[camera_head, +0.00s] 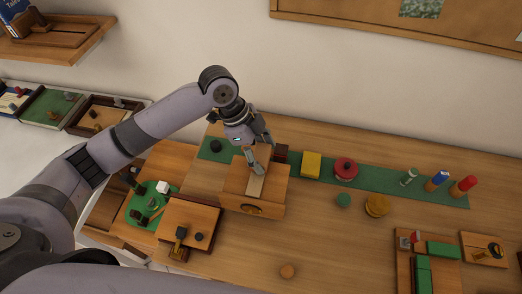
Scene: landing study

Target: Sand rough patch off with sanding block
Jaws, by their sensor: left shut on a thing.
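My left gripper (259,151) reaches in from the left and is shut on a small tan block, which looks like the sanding block (263,156). The fingers partly hide it. It is over the back part of a wooden box (275,188) with a dark oval on its front. A paler strip (256,187) runs down the box's top just in front of the fingers; it may be the rough patch, but its texture is too small to tell. I cannot tell whether the block touches the top. My right gripper is not in view.
A green runner (400,188) along the back bears a yellow block (311,165), a red round piece (346,168) and small upright pieces. A dark red block (281,153) stands close right of the gripper. A wooden board (203,214) lies left. The front middle is mostly clear.

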